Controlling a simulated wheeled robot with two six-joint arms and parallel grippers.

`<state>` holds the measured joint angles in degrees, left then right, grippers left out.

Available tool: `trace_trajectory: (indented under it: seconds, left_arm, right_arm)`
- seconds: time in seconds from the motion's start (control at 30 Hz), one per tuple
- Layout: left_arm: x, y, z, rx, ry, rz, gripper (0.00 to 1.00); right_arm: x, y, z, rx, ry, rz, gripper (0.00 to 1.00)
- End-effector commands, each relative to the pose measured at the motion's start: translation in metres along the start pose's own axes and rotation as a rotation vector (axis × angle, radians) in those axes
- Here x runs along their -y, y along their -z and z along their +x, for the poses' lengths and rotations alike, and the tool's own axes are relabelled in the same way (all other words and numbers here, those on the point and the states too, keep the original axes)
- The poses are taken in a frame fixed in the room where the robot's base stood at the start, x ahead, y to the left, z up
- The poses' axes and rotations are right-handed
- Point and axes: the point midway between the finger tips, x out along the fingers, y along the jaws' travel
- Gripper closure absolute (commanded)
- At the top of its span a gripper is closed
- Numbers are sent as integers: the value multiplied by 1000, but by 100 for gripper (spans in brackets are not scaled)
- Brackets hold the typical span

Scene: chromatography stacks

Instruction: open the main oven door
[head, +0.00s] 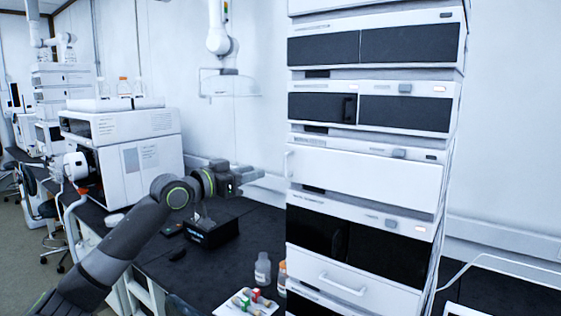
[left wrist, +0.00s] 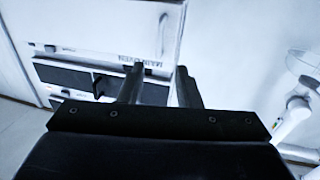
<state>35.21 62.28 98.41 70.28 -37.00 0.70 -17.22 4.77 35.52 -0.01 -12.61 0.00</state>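The main oven door (head: 365,178) is a white, shut front panel in the middle of the instrument stack. Its upright handle (head: 289,165) is at the door's left edge. My left gripper (head: 258,180) is just left of this handle, with its fingers pointing right towards the stack. In the left wrist view, its two fingers (left wrist: 158,86) are apart and nothing shows held between them. The handle (left wrist: 162,35) appears beyond the fingertips, near the upside-down "MAIN OVEN" label (left wrist: 143,64); the gripper looks apart from it. My right gripper is not in view.
Dark-fronted modules (head: 408,44) are above the oven, and another dark module (head: 375,246) with a white drawer (head: 342,284) is below. A black box (head: 210,232), a bottle (head: 262,270) and a vial tray (head: 245,304) are on the dark bench. A white instrument (head: 140,165) stands at left.

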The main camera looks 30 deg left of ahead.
Motion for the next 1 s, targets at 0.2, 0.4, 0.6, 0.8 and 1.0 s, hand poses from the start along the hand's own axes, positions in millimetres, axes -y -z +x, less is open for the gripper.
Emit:
trace_trajectory:
  seconds: [0.2,0.4,0.6,0.8,1.0]
  left_arm:
    - [-1,4,31,-2,-3,-7,70]
    - [-1,4,62,-1,-3,-7,70]
    - [-1,2,88,1,-2,-4,70]
    - [-1,0,100,2,-2,-1,70]
    - [-1,-1,102,2,-2,1,70]
  right_arm:
    - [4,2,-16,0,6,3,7]
    - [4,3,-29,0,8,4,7]
    - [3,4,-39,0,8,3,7]
    - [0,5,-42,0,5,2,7]
    - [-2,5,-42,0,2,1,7]
